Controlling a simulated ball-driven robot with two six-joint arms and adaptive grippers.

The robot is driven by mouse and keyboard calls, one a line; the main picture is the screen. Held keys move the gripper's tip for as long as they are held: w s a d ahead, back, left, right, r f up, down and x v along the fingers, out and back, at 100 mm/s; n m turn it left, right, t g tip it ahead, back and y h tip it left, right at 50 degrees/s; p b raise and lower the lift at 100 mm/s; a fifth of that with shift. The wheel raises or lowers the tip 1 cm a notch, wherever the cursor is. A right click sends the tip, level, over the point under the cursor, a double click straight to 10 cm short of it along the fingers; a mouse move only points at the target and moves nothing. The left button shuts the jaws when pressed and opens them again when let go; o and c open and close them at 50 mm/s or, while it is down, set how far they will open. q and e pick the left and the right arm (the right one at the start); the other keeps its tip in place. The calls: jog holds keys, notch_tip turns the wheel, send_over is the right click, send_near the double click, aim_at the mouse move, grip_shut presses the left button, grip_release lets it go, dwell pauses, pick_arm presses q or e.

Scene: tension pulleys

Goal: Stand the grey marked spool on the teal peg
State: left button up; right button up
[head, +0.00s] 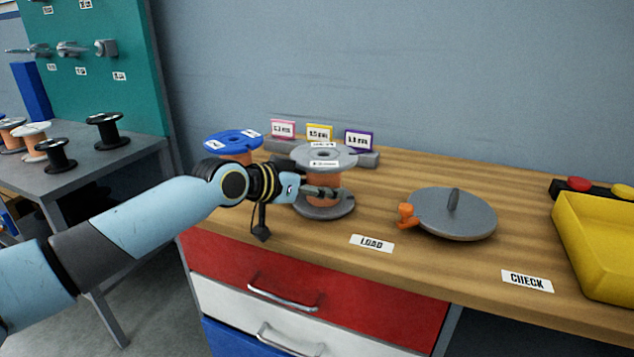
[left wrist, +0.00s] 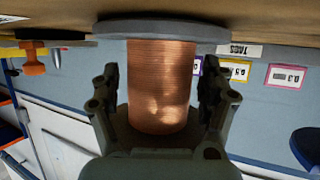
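The grey spool (head: 325,158) stands upright on the wooden worktop, with white labels on its top flange and copper wire on its core. My left gripper (head: 322,192) reaches in from the left at the height of its core. In the left wrist view the two fingers (left wrist: 160,88) stand either side of the copper winding (left wrist: 160,85), with narrow gaps showing, so the gripper looks open around it. I cannot make out a teal peg. A grey disc (head: 452,222) with an upright grey fin and an orange knob (head: 407,214) lies to the right. My right gripper is out of view.
A blue-flanged spool (head: 232,141) stands just behind left of the grey one. Small tags (head: 320,132) stand at the back. A yellow bin (head: 598,250) is at the right. LOAD (head: 372,243) and CHECK (head: 527,281) labels lie near the front edge.

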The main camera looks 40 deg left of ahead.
pick_arm(q)
jog(key=shift+o, duration=0.7)
jog(key=shift+r, duration=0.15)
jog(key=shift+s+a, duration=0.1)
jog(key=shift+s, duration=0.1)
jog(key=v, duration=1)
jog(key=shift+s+a, duration=0.15)
jog(key=shift+s+r, duration=0.3)
jog(key=shift+s, duration=0.25)
